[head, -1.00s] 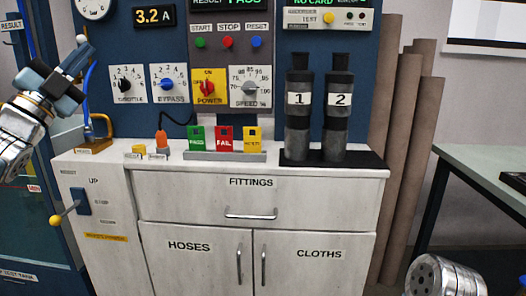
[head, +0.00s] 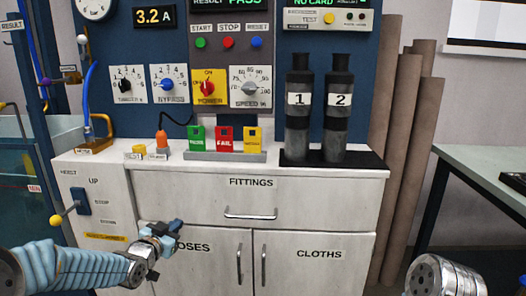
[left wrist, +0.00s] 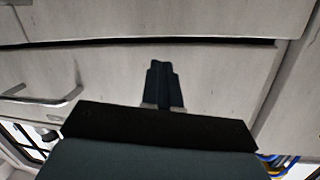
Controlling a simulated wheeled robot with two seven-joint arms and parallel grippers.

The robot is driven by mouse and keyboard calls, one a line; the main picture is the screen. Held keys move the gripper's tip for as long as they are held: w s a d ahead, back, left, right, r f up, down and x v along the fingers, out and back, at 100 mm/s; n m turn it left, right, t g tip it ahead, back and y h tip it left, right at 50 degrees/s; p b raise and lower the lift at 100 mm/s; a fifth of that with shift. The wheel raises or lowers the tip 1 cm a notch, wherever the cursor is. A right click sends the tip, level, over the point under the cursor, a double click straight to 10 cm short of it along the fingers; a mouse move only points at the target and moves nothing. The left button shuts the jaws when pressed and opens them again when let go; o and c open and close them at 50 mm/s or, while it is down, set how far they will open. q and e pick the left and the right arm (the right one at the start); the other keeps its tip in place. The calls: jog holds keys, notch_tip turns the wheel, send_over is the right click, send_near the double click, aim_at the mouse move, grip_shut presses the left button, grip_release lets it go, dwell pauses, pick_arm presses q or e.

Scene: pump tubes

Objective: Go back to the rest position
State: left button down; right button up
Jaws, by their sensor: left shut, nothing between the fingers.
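My left gripper (head: 172,232) is low in front of the cabinet (head: 190,212), near the HOSES door and below the FITTINGS drawer. Its arm comes in from the lower left. In the left wrist view its fingers (left wrist: 163,86) are together with nothing between them, and the pale cabinet front fills the background. My right gripper is out of view; only a metal part of my right arm shows at the lower right of the head view.
The cabinet top carries black tubes 1 (head: 297,110) and 2 (head: 337,110) on a dark mat, and green, red (head: 227,140) and yellow cards. A yellow-knobbed lever (head: 56,220) sticks out at the left. A table (head: 490,170) stands at the right.

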pick_arm(q)
jog(key=s+d+f+n+g, duration=0.1)
jog(key=s+d+f+g, duration=0.25)
jog(key=f, duration=0.55)
jog(key=s+d+f+n+g, duration=0.2)
jog(key=s+f, duration=0.3)
jog(key=f, duration=0.3)
jog(key=s+d+f+n+g, duration=0.1)
jog(key=s+d+f+g, duration=0.15)
jog(key=s+f, duration=0.45)
jog(key=s+d+f+n+g, duration=0.1)
jog(key=s+d+f+g, duration=0.2)
jog(key=s+f, duration=0.4)
jog(key=s+d+f+n+g, duration=0.2)
jog(key=s+f+g, duration=0.2)
jog(key=s, duration=0.9)
notch_tip(320, 180, down, 3)
jog(key=shift+s+d+f+h, duration=0.1)
jog(key=shift+s+d+h, duration=0.05)
jog(key=shift+d+h, duration=0.2)
